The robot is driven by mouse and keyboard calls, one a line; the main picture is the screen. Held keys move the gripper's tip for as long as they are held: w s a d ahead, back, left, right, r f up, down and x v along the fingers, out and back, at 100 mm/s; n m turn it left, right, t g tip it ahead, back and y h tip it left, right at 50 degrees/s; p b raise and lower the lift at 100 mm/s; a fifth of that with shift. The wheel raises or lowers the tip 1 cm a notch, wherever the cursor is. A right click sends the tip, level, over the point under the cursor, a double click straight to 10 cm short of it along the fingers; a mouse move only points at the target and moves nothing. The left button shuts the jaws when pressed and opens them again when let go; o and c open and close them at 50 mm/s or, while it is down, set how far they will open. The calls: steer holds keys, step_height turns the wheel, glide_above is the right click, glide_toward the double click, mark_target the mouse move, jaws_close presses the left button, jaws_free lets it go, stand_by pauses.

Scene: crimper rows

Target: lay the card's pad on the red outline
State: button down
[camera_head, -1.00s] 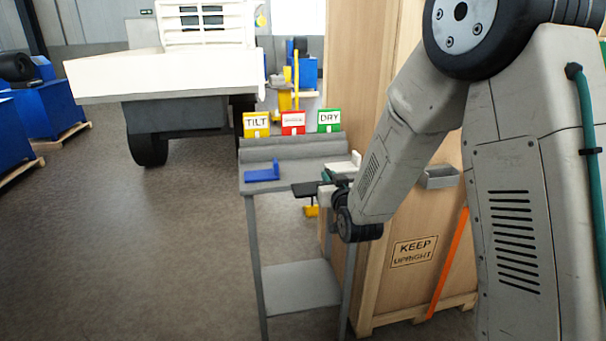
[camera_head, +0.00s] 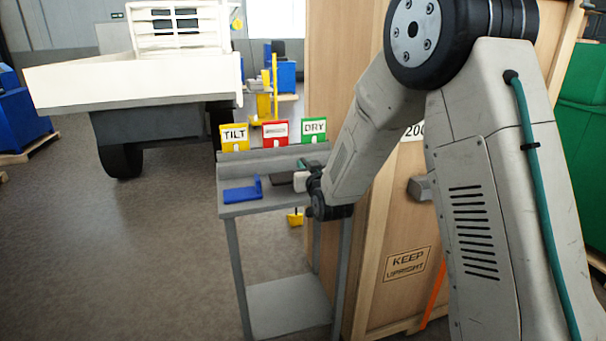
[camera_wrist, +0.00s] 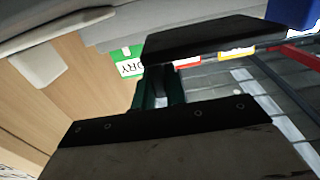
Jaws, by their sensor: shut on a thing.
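My gripper (camera_head: 306,179) is over the right part of a narrow grey bench (camera_head: 262,206). Its green fingers (camera_wrist: 160,88) are shut on a flat dark pad (camera_wrist: 213,40), which fills the upper middle of the wrist view. Three cards stand along the bench's back: a yellow TILT card (camera_head: 234,138), a red-bordered card (camera_head: 275,134) with unreadable print, and a green DRY card (camera_head: 314,130). I cannot make out a red outline on the bench top. A red strip (camera_wrist: 303,57) shows at the right of the wrist view, but I cannot tell what it belongs to.
A blue L-shaped piece (camera_head: 243,192) lies on the bench's left part. A tall wooden crate (camera_head: 377,225) stands close at the right, with a small grey box (camera_head: 420,188) on its side. A white-bodied truck (camera_head: 130,80) stands behind left. Floor at the left is clear.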

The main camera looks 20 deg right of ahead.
steer(key=f, duration=0.1)
steer(key=w+f, duration=0.1)
steer(key=f, duration=0.1)
steer(key=shift+w, duration=0.1)
steer(key=shift+f, duration=0.3)
steer(key=shift+f, duration=0.15)
steer(key=c, duration=1.5)
jaws_free()
steer(key=shift+o, duration=0.3)
